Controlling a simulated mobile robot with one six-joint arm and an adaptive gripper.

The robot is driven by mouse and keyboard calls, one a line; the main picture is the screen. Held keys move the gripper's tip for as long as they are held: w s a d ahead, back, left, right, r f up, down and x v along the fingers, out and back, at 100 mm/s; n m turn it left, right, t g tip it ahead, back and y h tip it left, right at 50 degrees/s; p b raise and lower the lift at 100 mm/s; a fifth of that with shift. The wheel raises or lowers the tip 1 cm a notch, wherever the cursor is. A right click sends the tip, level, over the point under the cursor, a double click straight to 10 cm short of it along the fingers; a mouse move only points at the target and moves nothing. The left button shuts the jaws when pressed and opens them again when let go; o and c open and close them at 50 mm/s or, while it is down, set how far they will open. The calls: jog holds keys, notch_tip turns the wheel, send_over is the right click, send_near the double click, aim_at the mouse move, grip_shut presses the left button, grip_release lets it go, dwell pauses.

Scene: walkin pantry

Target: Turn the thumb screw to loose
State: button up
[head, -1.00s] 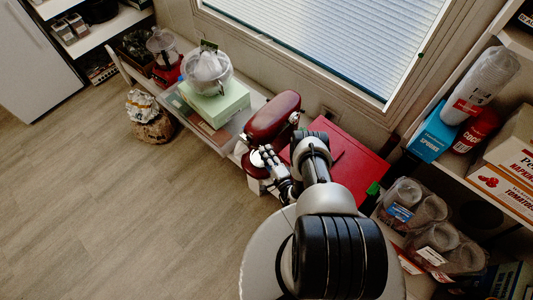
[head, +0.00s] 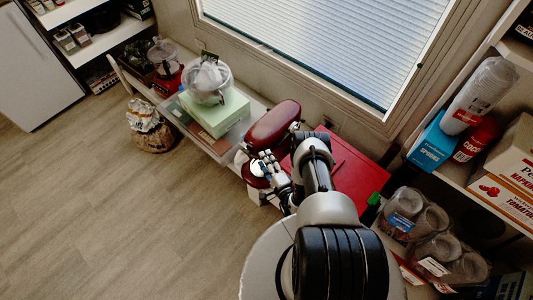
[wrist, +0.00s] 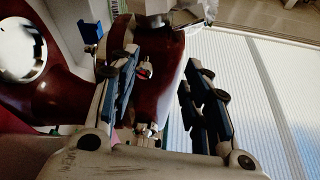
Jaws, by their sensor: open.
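The red stand mixer (head: 272,126) stands on the low shelf below the window. My gripper (head: 267,165) is beside its head, on the side towards me. In the wrist view, my open gripper (wrist: 163,75) has one finger on each side of the mixer's dark red body (wrist: 161,88). A small knob-like part (wrist: 145,69) shows between the fingers, nearer the left one; it may be the thumb screw, but it is too small and dark to be sure. I see nothing gripped. Whether a finger touches the mixer, I cannot tell.
A red box (head: 358,176) lies right of the mixer. A pale green box (head: 217,116) bearing a clear-lidded bowl stands left. The window blind (head: 320,45) is behind. Packed goods, including a blue sponge box (head: 431,146), fill the right shelves.

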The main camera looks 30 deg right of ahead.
notch_tip(320, 180, up, 8)
jog(key=shift+w+d, duration=0.1)
jog(key=shift+d, duration=0.05)
dwell(0.3)
jog(key=s+d+f+m+g+y+p, duration=0.1)
jog(key=s+d+m+g+y+p, duration=0.15)
jog(key=s+m, duration=0.4)
jog(key=s+d+f+m+g+y+p, duration=0.1)
jog(key=s+d+m+g+y+p, duration=0.2)
jog(key=s+m, duration=0.4)
jog(key=w+a+f+b, duration=0.2)
jog(key=w+f, duration=0.1)
jog(key=w, duration=0.4)
jog(key=w+a+f+n+t+b, duration=0.1)
jog(key=w+a+f+b, duration=0.1)
jog(key=w+f, duration=0.2)
jog(key=w, duration=0.3)
jog(key=shift+a, duration=0.2)
